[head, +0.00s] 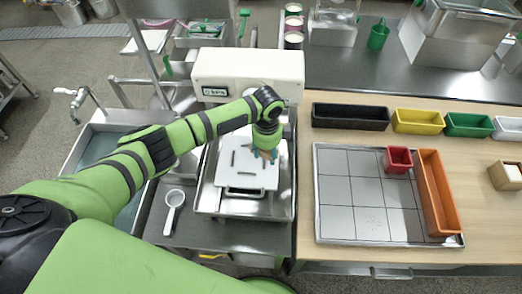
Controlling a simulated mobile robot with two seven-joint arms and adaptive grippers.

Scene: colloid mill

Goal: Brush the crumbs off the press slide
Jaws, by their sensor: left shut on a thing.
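The press slide (236,180), a white plate with a handle at its front edge, lies in a steel tray under the white machine head (230,66). Several small dark strips or slots show on it; I cannot tell crumbs apart at this size. My left arm reaches in from the left over the plate. My left gripper (267,152) points down at the plate's right part, shut on what looks like a small brush, mostly hidden by the gripper. I cannot tell whether it touches the plate. My right gripper is not in view.
A sink (88,150) with a tap is at the left, with a white scoop (174,198) beside the tray. On the wooden table at the right are a gridded steel tray (335,232), a red box (398,160), an orange bin (437,190) and a row of bins behind.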

